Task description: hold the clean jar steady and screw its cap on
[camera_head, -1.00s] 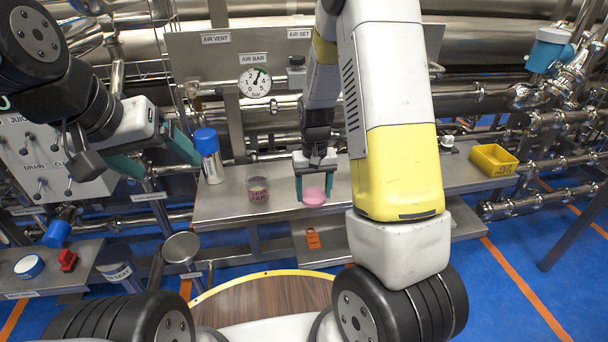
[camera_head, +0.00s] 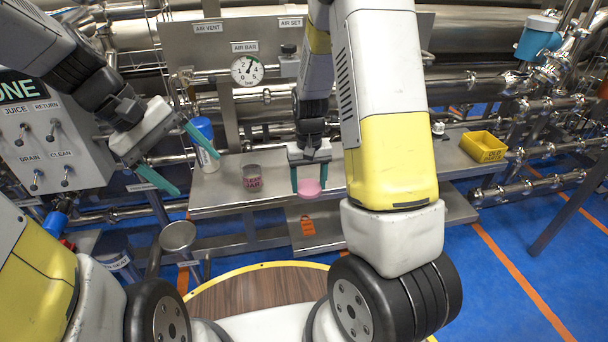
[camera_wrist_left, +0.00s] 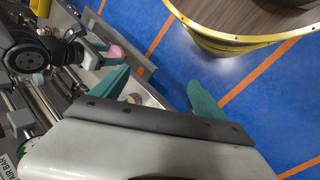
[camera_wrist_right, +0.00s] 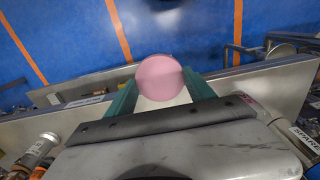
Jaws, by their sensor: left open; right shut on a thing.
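The clean jar (camera_head: 252,178) stands upright on the steel bench, a small clear jar with a red-lettered label; its mouth is uncovered. The pink cap (camera_head: 309,188) is held between the fingers of my right gripper (camera_head: 309,180), to the right of the jar, near the bench's front edge. The cap also shows as a pink disc in the right wrist view (camera_wrist_right: 160,78). My left gripper (camera_head: 182,158) is open and empty, left of the jar and apart from it, its fingers spread wide. In the left wrist view the open fingers (camera_wrist_left: 160,88) have nothing between them.
A blue-capped bottle (camera_head: 204,143) stands on the bench between my left gripper and the jar. A yellow bin (camera_head: 484,147) sits at the bench's right. A control box with levers (camera_head: 50,150) is at the left. An orange tag (camera_head: 307,226) lies on the lower shelf.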

